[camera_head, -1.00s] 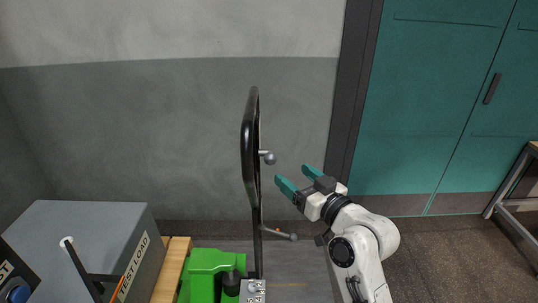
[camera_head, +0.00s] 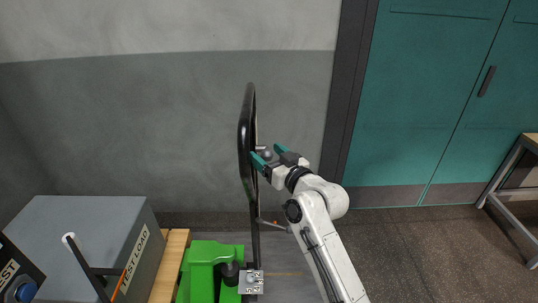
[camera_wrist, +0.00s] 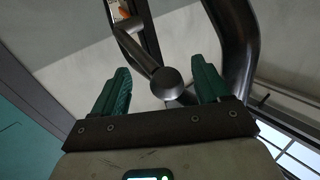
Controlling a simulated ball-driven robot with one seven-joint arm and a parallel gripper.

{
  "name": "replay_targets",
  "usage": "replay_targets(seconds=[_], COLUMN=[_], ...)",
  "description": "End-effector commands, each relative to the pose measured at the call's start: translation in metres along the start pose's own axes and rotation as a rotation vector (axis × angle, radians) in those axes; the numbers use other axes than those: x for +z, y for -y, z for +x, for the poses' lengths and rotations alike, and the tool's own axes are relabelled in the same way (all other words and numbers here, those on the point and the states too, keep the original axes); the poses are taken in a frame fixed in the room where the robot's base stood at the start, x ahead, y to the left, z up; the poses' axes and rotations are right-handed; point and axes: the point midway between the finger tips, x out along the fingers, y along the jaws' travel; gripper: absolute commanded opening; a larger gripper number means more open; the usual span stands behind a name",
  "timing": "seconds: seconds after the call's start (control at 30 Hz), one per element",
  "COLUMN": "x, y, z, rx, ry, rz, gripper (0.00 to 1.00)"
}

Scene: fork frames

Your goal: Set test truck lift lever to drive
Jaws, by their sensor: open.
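The green test truck (camera_head: 204,270) stands at the bottom of the head view, with a tall black looped handle (camera_head: 246,140) rising from it. A short lever with a grey ball knob (camera_head: 268,153) sticks out on the right of the loop. My gripper (camera_head: 269,156) is open at this knob. In the wrist view the knob (camera_wrist: 167,83) lies between the two teal fingers (camera_wrist: 160,68), with visible gaps on both sides. Its dark shaft (camera_wrist: 135,48) runs up and left. A second, lower lever (camera_head: 270,224) sits on the post, its end partly hidden by my arm.
A grey box marked TEST LOAD (camera_head: 85,235) stands on a wooden pallet (camera_head: 168,265) at left. The black loop also shows close to the right finger in the wrist view (camera_wrist: 238,45). A teal door (camera_head: 440,100) and a bench (camera_head: 512,185) are at right.

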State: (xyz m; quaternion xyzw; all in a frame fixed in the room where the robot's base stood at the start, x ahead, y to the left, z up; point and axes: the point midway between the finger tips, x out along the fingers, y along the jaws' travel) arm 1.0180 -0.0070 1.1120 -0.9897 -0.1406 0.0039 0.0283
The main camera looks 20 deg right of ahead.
Motion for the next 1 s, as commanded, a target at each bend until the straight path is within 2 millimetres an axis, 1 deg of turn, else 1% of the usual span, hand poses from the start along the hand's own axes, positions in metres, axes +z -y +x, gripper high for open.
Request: replay_targets(seconds=[0.07,0.83,1.0], x=[0.0001,0.0006,0.003], y=[0.0,0.0004,0.0009], z=[-0.0001,-0.0003,-0.0004], rx=[0.0,-0.001,-0.002], ry=[0.0,0.001,-0.001], rz=[0.0,0.002,0.001], gripper=[0.74,0.01,0.0])
